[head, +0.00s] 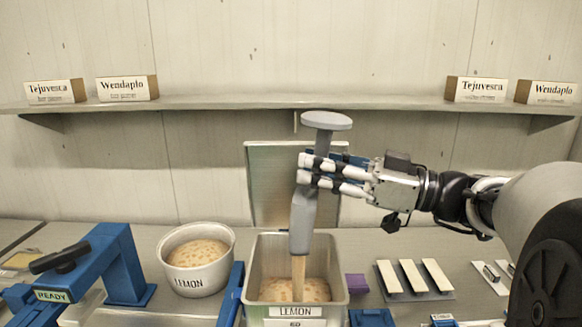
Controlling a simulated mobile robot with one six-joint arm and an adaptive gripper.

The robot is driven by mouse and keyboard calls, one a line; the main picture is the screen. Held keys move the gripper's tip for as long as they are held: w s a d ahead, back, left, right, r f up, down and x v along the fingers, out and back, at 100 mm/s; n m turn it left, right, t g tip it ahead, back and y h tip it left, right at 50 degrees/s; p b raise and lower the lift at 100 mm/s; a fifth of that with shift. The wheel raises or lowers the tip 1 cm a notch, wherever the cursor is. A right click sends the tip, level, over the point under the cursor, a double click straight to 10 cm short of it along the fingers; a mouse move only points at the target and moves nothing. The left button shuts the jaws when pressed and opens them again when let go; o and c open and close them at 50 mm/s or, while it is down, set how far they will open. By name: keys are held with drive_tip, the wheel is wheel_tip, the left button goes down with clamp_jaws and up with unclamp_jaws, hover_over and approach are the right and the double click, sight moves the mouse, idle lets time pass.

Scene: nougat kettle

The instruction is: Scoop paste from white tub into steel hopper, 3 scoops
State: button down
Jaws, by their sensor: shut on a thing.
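My gripper (306,170) is shut on the handle of a grey scoop (303,222), which has a round disc on top. The scoop hangs nearly upright over the hopper with its lower end inside the opening. A tan strip (298,278) runs from that end down to the paste; I cannot tell whether it is paste or part of the tool.
A blue clamp-like device (110,262) marked READY stands at the left. A metal panel (262,190) rises behind the hopper. Pale bars (412,276) lie on a tray at the right, beside a purple block (356,283). A shelf (220,104) with small boxes runs along the wall.

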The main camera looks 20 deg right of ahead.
sight(318, 135)
drive_tip(key=shift+r+g+h+p, duration=0.5)
drive_tip(key=shift+r+h+p, duration=0.1)
drive_tip(key=shift+h+p, duration=0.1)
drive_tip(key=shift+r+n+g+h+p, duration=0.5)
drive_tip(key=shift+g+h+p, duration=0.3)
drive_tip(key=shift+h+p, duration=0.4)
drive_tip(key=g+h+p, duration=0.1)
drive_tip(key=h+p, duration=0.1)
drive_tip(key=r+g+h+p, duration=0.1)
drive_tip(key=p, duration=0.2)
drive_tip(key=shift+a+r+g+h, duration=0.15)
drive_tip(key=shift+g+h, duration=0.15)
drive_tip(key=shift+h, duration=0.1)
drive_tip(key=g+h+p, duration=0.1)
drive_tip(key=p, duration=0.1)
drive_tip(key=r+h+p, duration=0.1)
drive_tip(key=h+p, duration=0.1)
drive_tip(key=p, duration=0.1)
drive_tip(key=shift+n+g+h, duration=0.3)
drive_tip(key=shift+n+g, duration=0.1)
drive_tip(key=g+h+p, duration=0.1)
drive_tip(key=h+p, duration=0.1)
drive_tip(key=p, duration=0.1)
drive_tip(key=r+g+h+p, duration=0.1)
drive_tip(key=h+p, duration=0.1)
drive_tip(key=p, duration=0.1)
drive_tip(key=shift+n, duration=0.3)
drive_tip(key=shift+f+h+p, duration=0.2)
drive_tip(key=shift+h+p, duration=0.3)
drive_tip(key=shift+p, duration=0.1)
